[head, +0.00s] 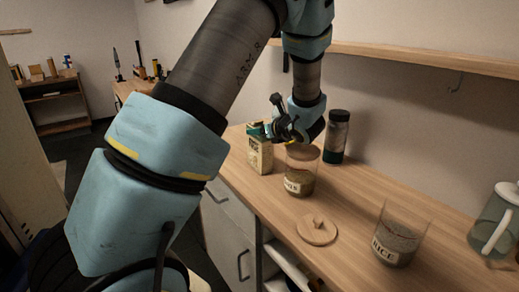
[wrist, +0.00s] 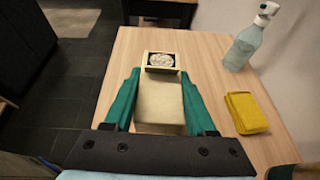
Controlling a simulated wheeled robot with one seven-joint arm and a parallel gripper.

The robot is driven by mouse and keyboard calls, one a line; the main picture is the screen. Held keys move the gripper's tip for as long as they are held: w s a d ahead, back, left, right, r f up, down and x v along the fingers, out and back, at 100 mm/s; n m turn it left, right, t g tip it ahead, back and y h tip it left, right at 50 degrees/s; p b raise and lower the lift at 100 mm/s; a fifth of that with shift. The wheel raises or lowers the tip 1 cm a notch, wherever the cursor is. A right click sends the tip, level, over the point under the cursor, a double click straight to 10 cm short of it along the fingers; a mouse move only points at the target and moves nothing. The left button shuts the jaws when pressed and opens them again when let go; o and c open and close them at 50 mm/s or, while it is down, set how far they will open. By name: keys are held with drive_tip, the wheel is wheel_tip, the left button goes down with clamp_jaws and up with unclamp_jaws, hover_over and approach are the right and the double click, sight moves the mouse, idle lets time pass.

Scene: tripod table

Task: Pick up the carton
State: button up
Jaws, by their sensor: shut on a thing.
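The carton (head: 260,157) is a cream box with dark print, upright at the far left part of the wooden counter in the head view. In the wrist view the carton (wrist: 160,102) lies between the two teal fingers, its far end showing a pale round picture on dark. My gripper (head: 257,131) is shut on the carton near its top; in the wrist view my gripper (wrist: 160,78) has one finger along each side. The carton's base looks at or very near the counter; I cannot tell whether it touches.
A labelled glass jar (head: 300,182) stands close right of the carton, with a dark jar (head: 337,137) behind. A wooden lid (head: 317,229), rice jar (head: 398,236) and pitcher (head: 497,222) are nearer. The wrist view shows a spray bottle (wrist: 244,47) and yellow cloth (wrist: 246,112).

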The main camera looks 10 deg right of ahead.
clamp_jaws()
idle(0.6)
